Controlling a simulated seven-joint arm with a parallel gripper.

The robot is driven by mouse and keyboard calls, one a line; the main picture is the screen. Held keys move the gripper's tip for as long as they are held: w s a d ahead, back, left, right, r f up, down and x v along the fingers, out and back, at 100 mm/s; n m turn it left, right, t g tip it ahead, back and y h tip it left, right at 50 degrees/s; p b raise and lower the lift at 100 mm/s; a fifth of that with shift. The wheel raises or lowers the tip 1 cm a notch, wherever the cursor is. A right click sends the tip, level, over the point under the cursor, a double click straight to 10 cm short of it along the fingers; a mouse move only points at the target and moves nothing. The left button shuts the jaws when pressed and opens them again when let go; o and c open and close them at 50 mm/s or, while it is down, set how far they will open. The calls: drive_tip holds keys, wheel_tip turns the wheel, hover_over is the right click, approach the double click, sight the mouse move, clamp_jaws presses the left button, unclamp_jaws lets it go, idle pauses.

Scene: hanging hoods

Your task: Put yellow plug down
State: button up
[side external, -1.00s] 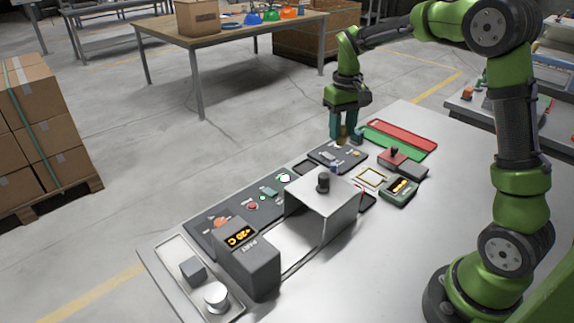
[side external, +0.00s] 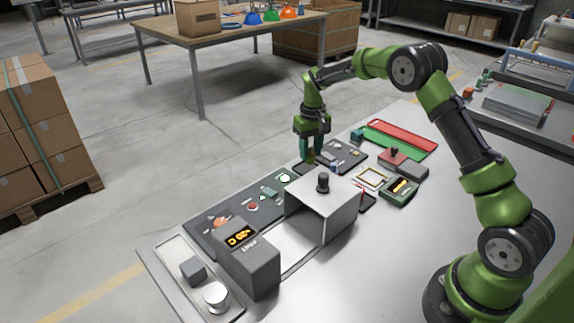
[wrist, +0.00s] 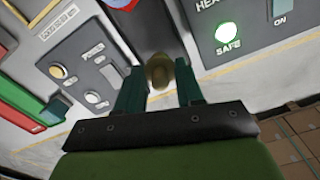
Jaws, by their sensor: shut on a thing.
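My gripper (side external: 309,158) hangs above the back edge of the control panels on the table, fingers pointing down. In the wrist view its two teal fingers (wrist: 159,88) are shut on a dull yellow plug (wrist: 158,70). The plug shows between the fingertips, over a dark strip between two grey panels. In the side view I cannot make the plug out. Whether its lower end touches anything is hidden.
A panel with a lit green SAFE lamp (wrist: 228,32) lies to the right in the wrist view. A metal hood with a black knob (side external: 323,182) stands close in front. Red (side external: 402,135) and green (side external: 392,143) trays lie behind right. Bare table is at the right.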

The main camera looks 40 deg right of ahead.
drive_tip(key=shift+f, duration=1.35)
drive_tip(key=shift+f, duration=0.15)
drive_tip(key=o, duration=1)
